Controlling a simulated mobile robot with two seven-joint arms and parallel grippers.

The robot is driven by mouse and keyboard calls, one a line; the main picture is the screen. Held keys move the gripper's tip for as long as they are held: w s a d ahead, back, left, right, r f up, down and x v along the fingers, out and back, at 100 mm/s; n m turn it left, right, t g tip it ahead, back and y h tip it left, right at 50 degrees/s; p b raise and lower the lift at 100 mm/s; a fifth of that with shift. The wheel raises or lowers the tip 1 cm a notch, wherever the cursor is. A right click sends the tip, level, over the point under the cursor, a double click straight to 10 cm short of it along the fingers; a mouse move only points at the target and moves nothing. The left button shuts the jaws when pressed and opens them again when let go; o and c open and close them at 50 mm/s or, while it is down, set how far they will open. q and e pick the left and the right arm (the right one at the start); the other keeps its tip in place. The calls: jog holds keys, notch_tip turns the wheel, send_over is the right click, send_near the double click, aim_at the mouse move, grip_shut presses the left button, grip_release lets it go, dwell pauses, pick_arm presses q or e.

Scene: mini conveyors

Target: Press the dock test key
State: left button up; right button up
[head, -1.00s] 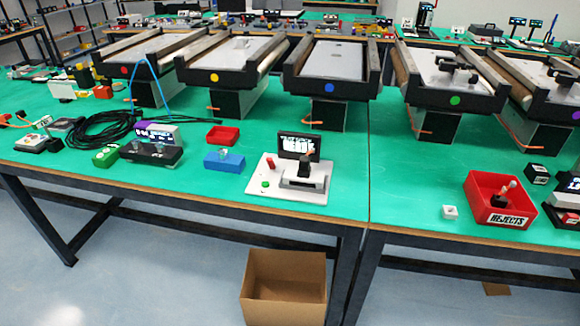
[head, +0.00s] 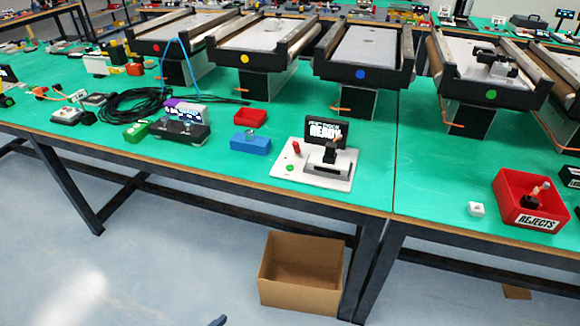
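A white dock board (head: 293,176) lies near the front edge of the green table, left of the table seam. It carries a small black screen (head: 327,131) reading READY, a grey block with a dark upright piece (head: 329,158), a red part (head: 296,147) and a green round button (head: 290,168). I cannot tell which part is the test key. A small dark tip at the bottom edge of the head view (head: 218,321) may be part of my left gripper; its fingers cannot be made out. My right gripper is out of view.
A blue box (head: 250,143) and a red tray (head: 250,118) sit left of the board. A small white key-like piece (head: 476,209) and a red REJECTS bin (head: 508,189) are to the right. Conveyors (head: 362,53) stand behind. A cardboard box (head: 285,292) is on the floor.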

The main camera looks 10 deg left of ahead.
pick_arm(q)
grip_shut()
dwell(0.3)
jog(key=shift+w, duration=0.1)
dwell(1.0)
